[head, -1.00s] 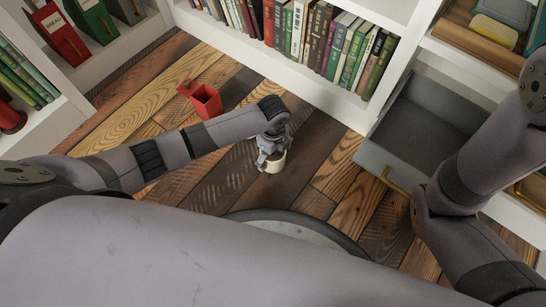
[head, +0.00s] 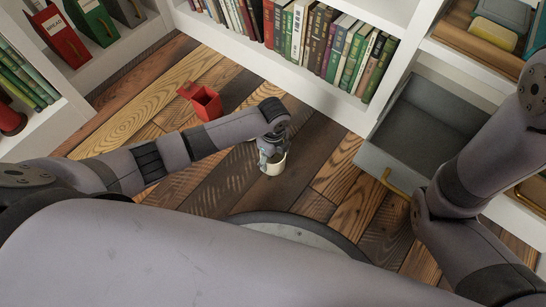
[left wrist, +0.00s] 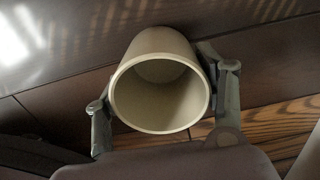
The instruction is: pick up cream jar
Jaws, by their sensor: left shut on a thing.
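The cream jar (head: 274,167) is a round, open-topped pot in front of my base in the head view. In the left wrist view the jar (left wrist: 158,84) fills the middle, its mouth facing the camera and its inside looking empty. My left gripper (head: 271,153) has come down over it from above and is shut on it. In the left wrist view a finger of the left gripper (left wrist: 160,95) presses on each side of the jar. Whether the jar touches the floor is hard to tell. My right gripper is out of view; only my right arm shows.
A red open box (head: 206,104) stands on the plank floor beyond my left arm. A grey drawer (head: 420,125) is pulled open at the right. White bookshelves (head: 310,75) with books line the back. Bare planks (head: 310,205) lie around the jar.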

